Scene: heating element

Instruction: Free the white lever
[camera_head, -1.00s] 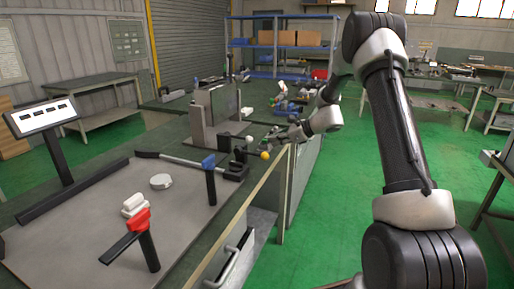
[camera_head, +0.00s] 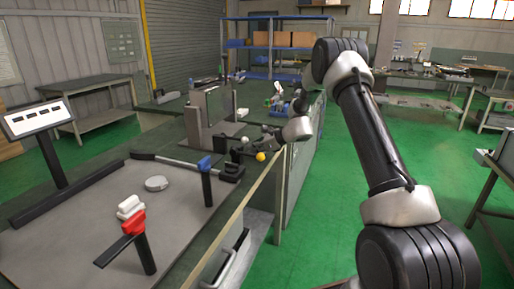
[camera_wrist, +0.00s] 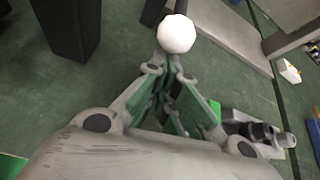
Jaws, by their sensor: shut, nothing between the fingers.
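The white lever shows as a white ball knob (camera_wrist: 176,34) on a dark rod in the wrist view. In the head view the small white knob (camera_head: 244,140) is by a dark fixture on the bench, next to a yellow ball knob (camera_head: 261,156). My gripper (camera_wrist: 165,68) is shut and empty, its fingertips just below the white ball in the wrist picture. I cannot tell whether they touch the lever. In the head view my gripper (camera_head: 273,141) is just right of the white knob, partly hidden by my wrist.
A grey upright plate fixture (camera_head: 209,117) stands behind the knobs. A blue-topped post (camera_head: 206,180), a red-topped post (camera_head: 142,242) and a white disc (camera_head: 157,183) are on the front mat. In the wrist view a dark block (camera_wrist: 70,25) is at upper left.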

